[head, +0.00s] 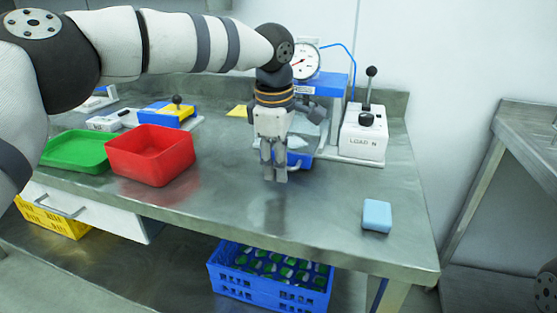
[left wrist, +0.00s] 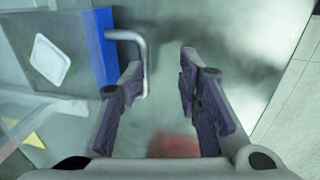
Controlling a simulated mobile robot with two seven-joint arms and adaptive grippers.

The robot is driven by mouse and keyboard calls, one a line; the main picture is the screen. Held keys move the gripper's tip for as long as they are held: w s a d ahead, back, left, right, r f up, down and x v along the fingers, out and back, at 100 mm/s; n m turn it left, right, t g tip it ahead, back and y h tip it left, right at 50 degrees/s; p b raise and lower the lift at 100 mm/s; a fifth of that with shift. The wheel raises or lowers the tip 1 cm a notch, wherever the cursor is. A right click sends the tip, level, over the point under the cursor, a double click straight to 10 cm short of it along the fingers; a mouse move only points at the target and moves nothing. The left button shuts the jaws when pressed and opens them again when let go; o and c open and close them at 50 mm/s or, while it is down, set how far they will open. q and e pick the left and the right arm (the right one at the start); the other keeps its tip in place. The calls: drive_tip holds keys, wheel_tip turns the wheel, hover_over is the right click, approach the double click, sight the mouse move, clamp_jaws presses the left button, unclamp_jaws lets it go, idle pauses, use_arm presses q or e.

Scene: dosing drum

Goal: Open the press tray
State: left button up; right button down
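The press (head: 335,100) stands at the back of the bench, with a gauge on top. Its blue tray (head: 298,159) shows low at the front, partly hidden behind my left gripper (head: 275,178). In the left wrist view the blue tray front (left wrist: 104,48) carries a grey bar handle (left wrist: 143,50). My left gripper (left wrist: 160,66) points down there, open and empty. The handle bar lies between its fingers in that picture, close to the left finger, which overlaps part of the handle. I cannot tell whether they touch. My right gripper is not in view.
A white lever box (head: 364,135) stands right of the press. A red bin (head: 151,155) and a green tray (head: 77,150) are at the left. A light-blue block (head: 377,215) lies at the front right. The bench front middle is clear. A blue crate (head: 262,287) is below.

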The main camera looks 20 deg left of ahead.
use_arm(q)
drive_tip(key=shift+f, duration=0.15)
wheel_tip(320, 180, up, 12)
drive_tip(key=s, duration=0.2)
drive_tip(key=shift+f, duration=0.15)
idle(0.3)
